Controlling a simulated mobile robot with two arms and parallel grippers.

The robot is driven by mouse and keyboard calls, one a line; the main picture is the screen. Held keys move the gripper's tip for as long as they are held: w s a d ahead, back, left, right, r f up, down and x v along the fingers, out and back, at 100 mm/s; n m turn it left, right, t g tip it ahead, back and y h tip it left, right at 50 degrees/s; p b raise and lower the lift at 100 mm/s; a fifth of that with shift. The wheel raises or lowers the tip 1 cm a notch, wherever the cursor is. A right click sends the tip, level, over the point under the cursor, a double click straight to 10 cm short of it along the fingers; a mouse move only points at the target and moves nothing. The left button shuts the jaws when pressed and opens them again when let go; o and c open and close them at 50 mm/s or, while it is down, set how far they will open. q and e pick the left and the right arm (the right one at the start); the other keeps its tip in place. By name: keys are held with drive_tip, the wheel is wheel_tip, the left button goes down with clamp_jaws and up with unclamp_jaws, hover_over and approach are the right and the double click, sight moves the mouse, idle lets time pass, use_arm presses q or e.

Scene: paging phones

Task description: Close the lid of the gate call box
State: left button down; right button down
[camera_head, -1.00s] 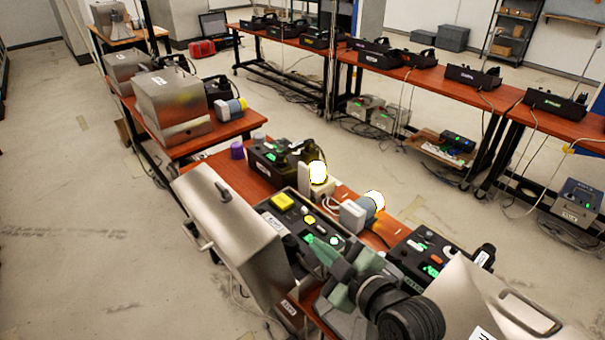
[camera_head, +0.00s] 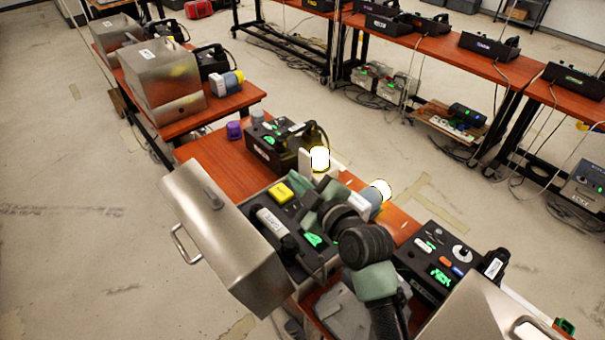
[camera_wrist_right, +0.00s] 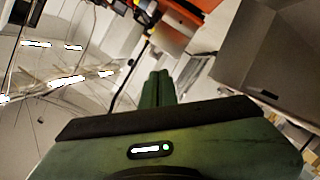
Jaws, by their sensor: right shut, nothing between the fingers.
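An open metal call box holds a black phone panel with a yellow button (camera_head: 281,192), green lit parts and a handset (camera_head: 271,222). Its steel lid (camera_head: 222,240), with a handle on its outer face, hangs tilted open on the left side. I cannot read a label naming it as the gate box. My right gripper (camera_head: 303,190) is over the far right part of this panel, right of the lid and apart from it. Its fingers are closed together and empty, as the right wrist view (camera_wrist_right: 157,88) also shows. My left gripper is not in view.
A second phone panel (camera_head: 440,257) stands to the right, with another steel lid (camera_head: 480,315) at the bottom right. A lit lamp (camera_head: 319,160) and a blue-grey device stand behind the box. Closed steel boxes (camera_head: 163,82) sit on a farther table. Floor at left is clear.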

drive_tip(key=w+f, duration=0.1)
drive_tip(key=w+d+f, duration=0.1)
drive_tip(key=w+f+p, duration=0.1)
drive_tip(key=shift+w+d+f, duration=0.15)
drive_tip(key=shift+d+f, duration=0.05)
drive_tip(key=shift+d, duration=0.05)
drive_tip(key=shift+r, duration=0.1)
idle(0.3)
idle(1.1)
